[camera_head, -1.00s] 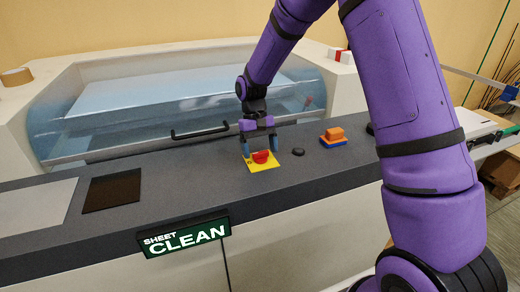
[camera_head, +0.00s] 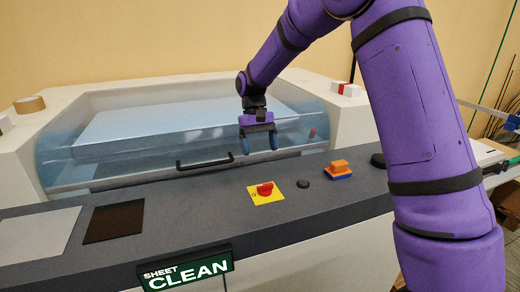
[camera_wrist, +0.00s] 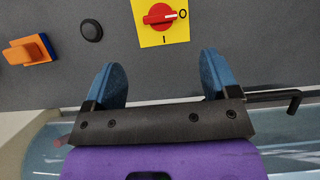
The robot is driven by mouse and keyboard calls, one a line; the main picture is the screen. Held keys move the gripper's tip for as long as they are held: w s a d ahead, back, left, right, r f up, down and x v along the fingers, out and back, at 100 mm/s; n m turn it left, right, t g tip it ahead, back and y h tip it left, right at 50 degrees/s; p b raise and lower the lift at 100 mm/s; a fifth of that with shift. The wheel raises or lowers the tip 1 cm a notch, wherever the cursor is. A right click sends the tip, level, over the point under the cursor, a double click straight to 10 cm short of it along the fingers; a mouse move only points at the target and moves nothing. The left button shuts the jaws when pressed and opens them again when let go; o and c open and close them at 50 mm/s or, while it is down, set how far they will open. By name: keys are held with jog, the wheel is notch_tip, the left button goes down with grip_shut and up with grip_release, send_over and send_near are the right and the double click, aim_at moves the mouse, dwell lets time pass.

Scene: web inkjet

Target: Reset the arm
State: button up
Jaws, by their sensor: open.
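My purple arm reaches in from the right in the head view. My gripper (camera_head: 260,146) has its two blue fingers spread apart with nothing between them. It hangs above the back of the grey counter, behind and above a red rotary switch (camera_head: 265,189) on a yellow plate (camera_head: 258,198). In the wrist view the fingers of my gripper (camera_wrist: 165,80) are open, and the red switch (camera_wrist: 160,17) lies beyond them, apart from both. Its white pointer mark is towards the O on the yellow plate (camera_wrist: 147,35).
A black button (camera_head: 303,184) and an orange-and-blue block (camera_head: 339,169) sit right of the switch. A black handle (camera_head: 204,163) is on the clear machine cover (camera_head: 80,160). A lit sign (camera_head: 187,271) reads "SHEET CLEAN". The counter's front middle is clear.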

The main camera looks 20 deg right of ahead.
jog(key=s+d+r+t, duration=0.4)
jog(key=s+r, duration=1)
jog(key=s, duration=0.1)
jog(key=s+d+t, duration=0.1)
jog(key=s+t, duration=0.1)
jog(key=s, duration=0.7)
jog(key=s+d+r+t, duration=0.1)
jog(key=s+d+t, duration=0.1)
jog(key=s, duration=0.7)
jog(key=shift+s+r+t, duration=0.2)
jog(key=shift+s+t, duration=0.2)
jog(key=shift+t, duration=0.4)
